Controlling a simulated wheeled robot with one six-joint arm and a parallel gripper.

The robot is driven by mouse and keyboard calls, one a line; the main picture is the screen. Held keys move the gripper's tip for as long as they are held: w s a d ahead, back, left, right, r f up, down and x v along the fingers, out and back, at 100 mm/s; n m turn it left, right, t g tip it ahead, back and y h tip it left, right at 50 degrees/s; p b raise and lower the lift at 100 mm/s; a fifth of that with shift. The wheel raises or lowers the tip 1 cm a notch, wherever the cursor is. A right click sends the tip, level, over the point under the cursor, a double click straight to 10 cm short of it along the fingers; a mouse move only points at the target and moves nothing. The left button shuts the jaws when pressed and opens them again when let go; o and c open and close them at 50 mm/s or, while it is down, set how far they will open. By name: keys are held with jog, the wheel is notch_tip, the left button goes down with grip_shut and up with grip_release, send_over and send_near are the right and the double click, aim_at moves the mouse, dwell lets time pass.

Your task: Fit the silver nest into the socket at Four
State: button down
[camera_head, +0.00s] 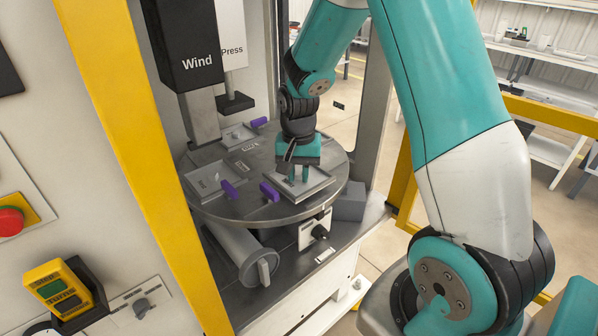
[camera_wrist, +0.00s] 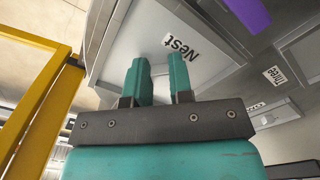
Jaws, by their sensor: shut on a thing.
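The silver nest (camera_head: 316,187) is a square grey plate with a raised rim, at the front right of the round turntable (camera_head: 240,208). It also shows in the wrist view, where its face (camera_wrist: 150,38) carries the label "Nest". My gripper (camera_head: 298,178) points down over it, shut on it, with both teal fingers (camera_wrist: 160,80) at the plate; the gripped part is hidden. I cannot tell whether the nest rests on the turntable or hangs just above it. The label Four is not readable; a label "Three" (camera_wrist: 275,76) shows at the wrist view's right.
Purple levers (camera_head: 269,191) (camera_head: 229,190) stand on the turntable beside the plates. Other plates sit at its left (camera_head: 204,184) and back. The black Wind head (camera_head: 184,45) and the Press (camera_head: 232,50) hang over the back. A grey block (camera_head: 350,204) and yellow posts (camera_head: 130,150) stand near.

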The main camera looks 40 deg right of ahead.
jog(key=shift+f+b, duration=0.65)
jog(key=shift+f, duration=0.35)
jog(key=c, duration=0.9)
grip_release()
jog(key=shift+c, duration=0.2)
jog(key=shift+r, duration=0.1)
notch_tip(320, 180, up, 5)
jog(key=p, duration=0.4)
jog(key=shift+p, duration=0.3)
notch_tip(320, 180, up, 12)
jog(key=b, duration=0.2)
